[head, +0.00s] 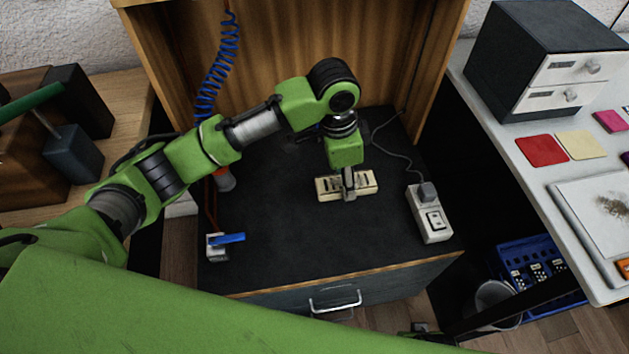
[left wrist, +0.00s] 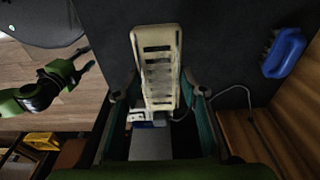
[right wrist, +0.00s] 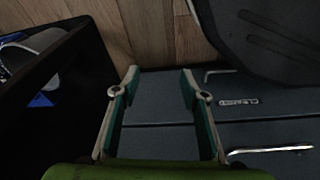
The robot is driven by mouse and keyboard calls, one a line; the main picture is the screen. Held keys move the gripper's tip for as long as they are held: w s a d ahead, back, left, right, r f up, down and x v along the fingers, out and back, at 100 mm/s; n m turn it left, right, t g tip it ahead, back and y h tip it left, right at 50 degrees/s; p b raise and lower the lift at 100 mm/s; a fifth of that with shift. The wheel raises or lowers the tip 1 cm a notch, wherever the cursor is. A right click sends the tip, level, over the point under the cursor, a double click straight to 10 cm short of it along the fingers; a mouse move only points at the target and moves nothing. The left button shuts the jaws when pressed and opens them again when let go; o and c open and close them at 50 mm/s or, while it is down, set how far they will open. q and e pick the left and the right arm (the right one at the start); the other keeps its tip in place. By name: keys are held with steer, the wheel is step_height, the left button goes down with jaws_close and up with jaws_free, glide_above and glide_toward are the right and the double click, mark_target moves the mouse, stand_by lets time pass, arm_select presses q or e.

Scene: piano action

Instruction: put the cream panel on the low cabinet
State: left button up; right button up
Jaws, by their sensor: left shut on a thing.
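The cream panel (head: 329,190) is a slotted, long narrow piece over the dark top of the low cabinet (head: 290,240). My left gripper (head: 348,194) points down and is shut on the panel near its middle. In the left wrist view the panel (left wrist: 155,48) lies between the two fingers, its far end sticking out past them. I cannot tell whether the panel touches the cabinet top or hangs just above it. My right gripper (right wrist: 160,82) is open and empty, with drawer fronts and wooden floor beyond it.
A white power strip (head: 430,215) with a plug and cord stands right of the panel. A blue-handled valve (head: 228,239) is at the front left. A blue coiled hose (head: 218,65) hangs behind. The cabinet top's front middle is clear.

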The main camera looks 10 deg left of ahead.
arm_select(q)
steer(key=w+a+f, duration=0.2)
steer(key=w+a, duration=0.1)
steer(key=a, duration=0.1)
steer(key=b, duration=0.2)
glide_above(313, 188)
steer(key=f, duration=0.5)
steer(key=shift+s+d+f, duration=0.2)
steer(key=shift+s+d, duration=0.1)
steer(key=shift+d, duration=0.1)
steer(key=shift+w+a+f+b, duration=0.2)
steer(key=shift+a+f+b, duration=0.1)
steer(key=shift+f, duration=0.1)
step_height(313, 188, down, 3)
steer(key=shift+a+r+b, duration=0.1)
steer(key=shift+b, duration=0.4)
steer(key=shift+f, duration=0.2)
arm_select(e)
step_height(313, 188, up, 13)
steer(key=w, duration=0.2)
steer(key=shift+w+t, duration=0.4)
steer(key=shift+a, duration=0.1)
arm_select(q)
steer(key=o, duration=1.2)
steer(key=shift+f, duration=0.1)
arm_select(e)
steer(key=shift+f, duration=0.1)
